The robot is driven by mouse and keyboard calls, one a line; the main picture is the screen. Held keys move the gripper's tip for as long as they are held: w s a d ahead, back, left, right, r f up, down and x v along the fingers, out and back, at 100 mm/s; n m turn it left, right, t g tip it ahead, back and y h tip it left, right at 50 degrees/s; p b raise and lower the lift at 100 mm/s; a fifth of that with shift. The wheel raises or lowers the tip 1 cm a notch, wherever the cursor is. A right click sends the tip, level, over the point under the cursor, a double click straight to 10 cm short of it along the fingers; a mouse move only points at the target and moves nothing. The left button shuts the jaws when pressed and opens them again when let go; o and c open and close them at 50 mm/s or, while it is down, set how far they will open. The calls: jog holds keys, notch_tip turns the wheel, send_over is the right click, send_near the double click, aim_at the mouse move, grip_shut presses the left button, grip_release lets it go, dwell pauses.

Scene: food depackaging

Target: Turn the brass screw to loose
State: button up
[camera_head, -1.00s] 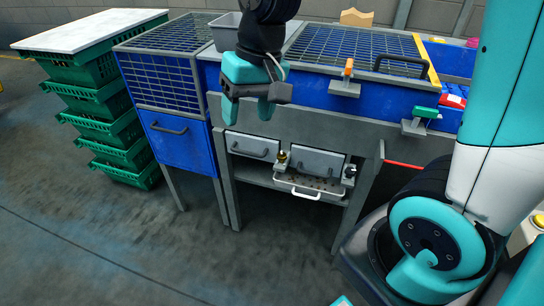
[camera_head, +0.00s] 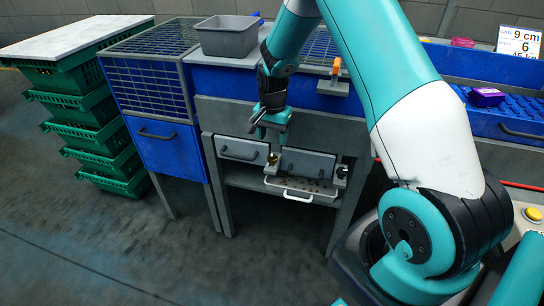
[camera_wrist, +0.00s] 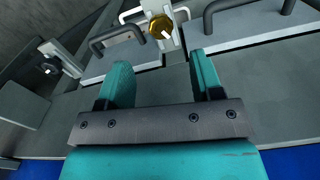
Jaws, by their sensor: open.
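The brass screw (camera_head: 272,159) sits in a pale bracket between two grey drawer fronts below the blue machine. In the wrist view the brass screw (camera_wrist: 160,27) shows as a round gold knob with a pale bar across it, at the top centre. My gripper (camera_head: 270,132) hangs just above the screw in the head view, pointing down. In the wrist view my gripper (camera_wrist: 160,64) has its two teal fingers spread apart with nothing between them. The screw lies beyond the fingertips, roughly centred between them and apart from them.
A dark knob (camera_head: 342,172) sits on a similar bracket at the right. A tray with a white handle (camera_head: 298,197) sticks out below. An orange-handled latch (camera_head: 336,72) projects above right. Green crates (camera_head: 98,140) are stacked at left. The floor in front is clear.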

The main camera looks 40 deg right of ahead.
aim_at(272, 157)
notch_tip(272, 157, down, 8)
dwell(0.4)
